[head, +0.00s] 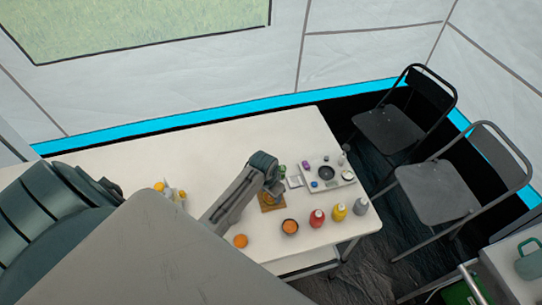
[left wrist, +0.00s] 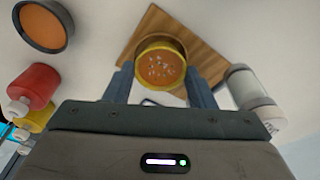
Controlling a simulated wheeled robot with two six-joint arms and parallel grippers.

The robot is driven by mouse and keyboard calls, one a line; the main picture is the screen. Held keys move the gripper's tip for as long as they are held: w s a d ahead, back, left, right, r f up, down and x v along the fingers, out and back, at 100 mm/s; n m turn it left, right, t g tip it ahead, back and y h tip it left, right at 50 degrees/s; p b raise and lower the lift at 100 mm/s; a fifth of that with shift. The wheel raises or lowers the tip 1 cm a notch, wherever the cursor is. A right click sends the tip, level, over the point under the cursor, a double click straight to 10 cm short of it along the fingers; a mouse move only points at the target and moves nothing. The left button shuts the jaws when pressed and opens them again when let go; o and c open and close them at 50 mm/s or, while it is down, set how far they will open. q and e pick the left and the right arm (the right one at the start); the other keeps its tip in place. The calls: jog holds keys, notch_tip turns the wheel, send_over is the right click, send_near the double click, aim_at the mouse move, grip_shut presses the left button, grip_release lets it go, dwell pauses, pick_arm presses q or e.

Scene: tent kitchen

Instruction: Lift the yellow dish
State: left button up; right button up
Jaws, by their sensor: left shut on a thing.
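The yellow dish (left wrist: 160,66) is a small round bowl with orange food and pale bits inside. It sits between the two fingers of my left gripper (left wrist: 160,82), which is shut on it. In the head view, my left gripper (head: 272,187) is over the wooden board (head: 267,208) and partly hides the dish. The board also shows under the dish in the left wrist view (left wrist: 205,55). I cannot tell whether the dish touches the board. My right gripper is not in view.
A dark bowl of orange food (head: 290,227), an orange (head: 240,241) and red (head: 317,218), yellow (head: 339,212) and grey (head: 361,206) bottles stand near the front edge. A tray (head: 342,184) with small items is at right. The white table (head: 215,150) is clear behind the arm.

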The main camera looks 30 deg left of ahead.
pick_arm(q)
notch_tip(320, 180, up, 8)
jog(key=shift+p, duration=0.3)
dwell(0.3)
